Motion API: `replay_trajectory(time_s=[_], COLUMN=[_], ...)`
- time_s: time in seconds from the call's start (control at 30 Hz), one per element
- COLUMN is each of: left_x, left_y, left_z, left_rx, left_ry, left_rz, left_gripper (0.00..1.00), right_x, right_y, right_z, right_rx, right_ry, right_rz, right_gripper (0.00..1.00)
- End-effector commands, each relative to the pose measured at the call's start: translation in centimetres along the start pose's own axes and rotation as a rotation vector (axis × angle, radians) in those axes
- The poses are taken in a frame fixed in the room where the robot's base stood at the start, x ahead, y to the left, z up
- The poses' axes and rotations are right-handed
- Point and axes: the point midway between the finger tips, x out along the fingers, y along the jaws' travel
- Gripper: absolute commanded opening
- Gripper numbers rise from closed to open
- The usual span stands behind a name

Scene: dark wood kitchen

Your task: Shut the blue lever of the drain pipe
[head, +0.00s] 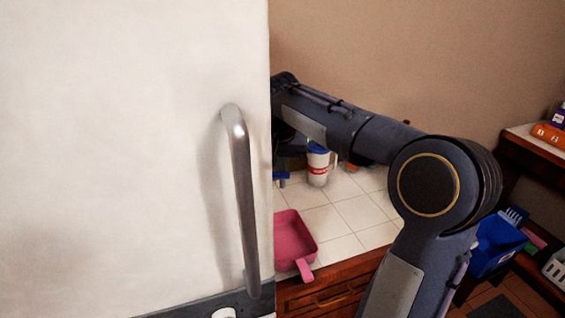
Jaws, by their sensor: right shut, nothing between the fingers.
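A small blue piece (281,177) shows just past the right edge of a white door, low beneath my right wrist. I cannot tell if it is the blue lever, and no drain pipe shows clearly. My right arm comes in from the lower right and bends left to the door edge. My right gripper (284,155) points down there, partly hidden behind the door, and is shut with nothing in it. Its fingertips do not show clearly. My left gripper is not in view.
The white door (110,150) with a steel handle (243,200) fills the left half. A pink dustpan (292,238) and a white bottle (318,165) stand on the tiled counter (350,212). A blue bin (494,245) is on a shelf at right.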

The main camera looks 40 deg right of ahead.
Motion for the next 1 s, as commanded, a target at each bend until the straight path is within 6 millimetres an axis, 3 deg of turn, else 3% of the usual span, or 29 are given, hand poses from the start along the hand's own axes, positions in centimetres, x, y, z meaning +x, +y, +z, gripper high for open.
replay_trajectory(time_s=[1.0], left_x=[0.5], left_y=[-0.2], left_z=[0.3], left_rx=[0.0], left_ry=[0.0], left_rz=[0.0], left_gripper=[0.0], right_x=[-0.9], right_y=[-0.3], right_z=[2.7], right_rx=[-0.001], right_ry=[0.0], right_rz=[0.0], right_gripper=[0.0])
